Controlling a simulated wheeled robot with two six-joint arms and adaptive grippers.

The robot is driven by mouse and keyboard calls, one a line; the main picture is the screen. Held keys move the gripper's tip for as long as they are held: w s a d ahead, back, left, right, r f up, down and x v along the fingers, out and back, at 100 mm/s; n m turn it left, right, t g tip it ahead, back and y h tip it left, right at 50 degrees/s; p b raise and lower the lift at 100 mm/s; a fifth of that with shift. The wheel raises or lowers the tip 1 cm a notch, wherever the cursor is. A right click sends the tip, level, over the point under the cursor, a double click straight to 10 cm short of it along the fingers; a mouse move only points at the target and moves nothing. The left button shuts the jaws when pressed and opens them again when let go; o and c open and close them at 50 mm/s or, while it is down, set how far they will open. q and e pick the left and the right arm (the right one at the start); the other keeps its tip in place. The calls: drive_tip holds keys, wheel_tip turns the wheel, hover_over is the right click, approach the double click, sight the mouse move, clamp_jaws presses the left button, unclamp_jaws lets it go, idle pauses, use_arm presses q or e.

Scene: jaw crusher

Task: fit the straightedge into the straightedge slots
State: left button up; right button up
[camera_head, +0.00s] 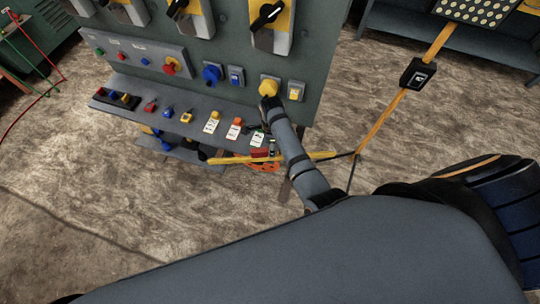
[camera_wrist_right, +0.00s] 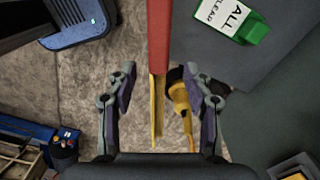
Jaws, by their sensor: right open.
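In the right wrist view my right gripper (camera_wrist_right: 160,105) is open, with one finger at each side. A long narrow bar, red (camera_wrist_right: 158,35) at the top and yellow below, runs between the fingers. It may be the straightedge; I cannot tell whether it touches them. In the head view my right forearm (camera_head: 285,140) reaches up in front of the panel, and its gripper cannot be made out. A yellow bar (camera_head: 225,160) lies level below the shelf's right end, partly behind my arm. I cannot make out the straightedge slots. My left gripper is not in view.
The green panel (camera_head: 330,40) carries switches and knobs, including a yellow knob (camera_head: 269,88). Its shelf (camera_head: 190,128) holds locks and white tags. A green "ALL CLEAR" tag (camera_wrist_right: 252,27) is near the gripper. A yellow post (camera_head: 385,115) stands right.

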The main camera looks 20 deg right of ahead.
drive_tip(key=f, duration=0.4)
drive_tip(key=shift+a+f, duration=0.25)
drive_tip(key=shift+f, duration=0.15)
clamp_jaws()
drive_tip(key=shift+r, duration=0.1)
